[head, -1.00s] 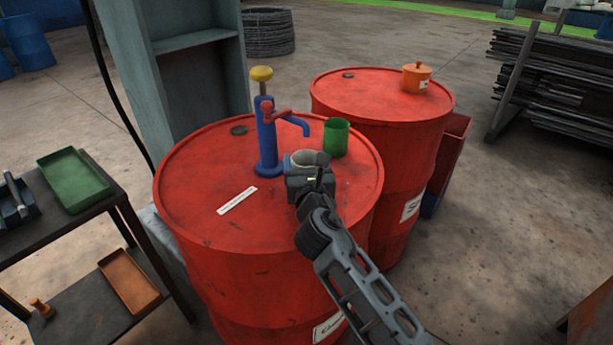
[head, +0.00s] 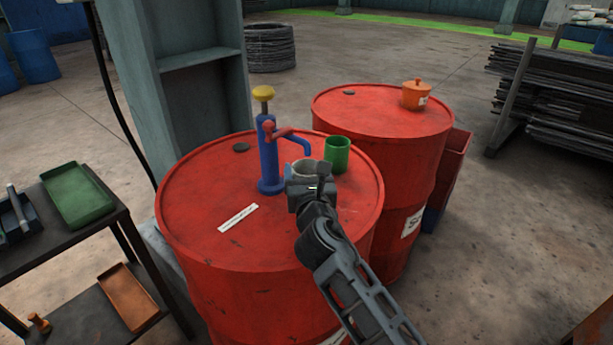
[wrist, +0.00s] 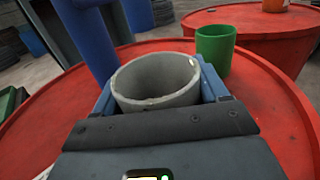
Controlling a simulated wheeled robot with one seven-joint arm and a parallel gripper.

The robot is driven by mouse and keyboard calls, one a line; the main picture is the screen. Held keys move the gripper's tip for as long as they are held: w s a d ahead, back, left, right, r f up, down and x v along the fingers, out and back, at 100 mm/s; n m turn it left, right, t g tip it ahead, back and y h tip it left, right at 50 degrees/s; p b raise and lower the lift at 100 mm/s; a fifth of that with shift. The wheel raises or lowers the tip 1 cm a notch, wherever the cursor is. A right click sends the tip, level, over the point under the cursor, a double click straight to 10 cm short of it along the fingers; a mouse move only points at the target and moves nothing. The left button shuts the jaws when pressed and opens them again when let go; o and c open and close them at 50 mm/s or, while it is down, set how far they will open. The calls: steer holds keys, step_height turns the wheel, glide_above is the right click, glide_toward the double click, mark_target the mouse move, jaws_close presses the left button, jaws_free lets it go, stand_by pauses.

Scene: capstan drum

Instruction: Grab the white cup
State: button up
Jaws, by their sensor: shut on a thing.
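The white cup (wrist: 156,79) looks greyish-white and stands upright and open-topped between the two fingers of my gripper (wrist: 157,88) in the wrist view. The fingers are shut on its sides. In the head view my gripper (head: 308,180) is over the near red drum's top, and only the rim and upper part of the cup (head: 310,167) show behind it. The cup's base is hidden, so I cannot tell whether it touches the drum.
The near red drum (head: 200,200) carries a blue hand pump (head: 267,160) left of the cup and a green cup (head: 337,154) behind right. A second red drum (head: 370,110) bears an orange lidded pot (head: 416,94). A cart with a green tray (head: 77,194) stands left.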

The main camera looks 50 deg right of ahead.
steer(key=shift+r, duration=0.6)
steer(key=shift+b+v, duration=1.05)
steer(key=shift+v, duration=7.9)
steer(key=shift+a, duration=0.1)
